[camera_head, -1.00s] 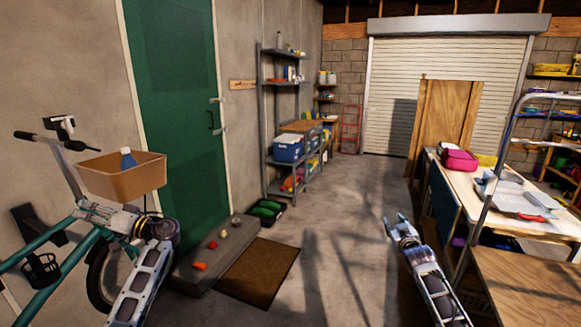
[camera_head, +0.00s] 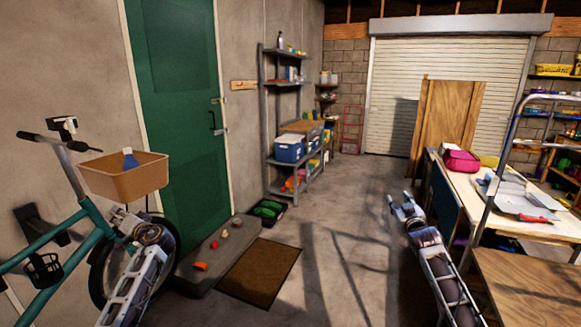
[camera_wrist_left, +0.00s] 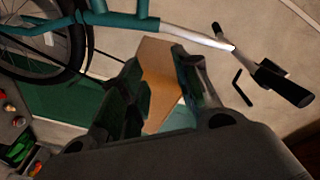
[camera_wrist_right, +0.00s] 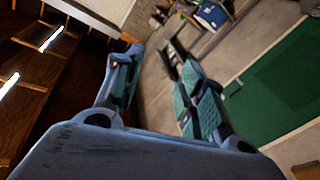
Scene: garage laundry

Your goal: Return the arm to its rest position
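My left gripper (camera_head: 116,216) is by the bicycle, just below its tan basket (camera_head: 123,176). In the left wrist view the fingers (camera_wrist_left: 158,85) are apart, and the basket's tan surface (camera_wrist_left: 158,68) shows in the gap behind them. I cannot tell whether they touch it. My right gripper (camera_head: 397,203) is raised over the floor, left of the workbench. In the right wrist view its fingers (camera_wrist_right: 155,65) are spread with nothing between them.
A teal bicycle (camera_head: 62,240) with a blue bottle (camera_head: 129,158) in its basket stands at left. A doormat (camera_head: 259,272) lies by the step. The workbench (camera_head: 550,228) and a metal-framed cart (camera_head: 530,285) are at right. Floor in the middle is clear.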

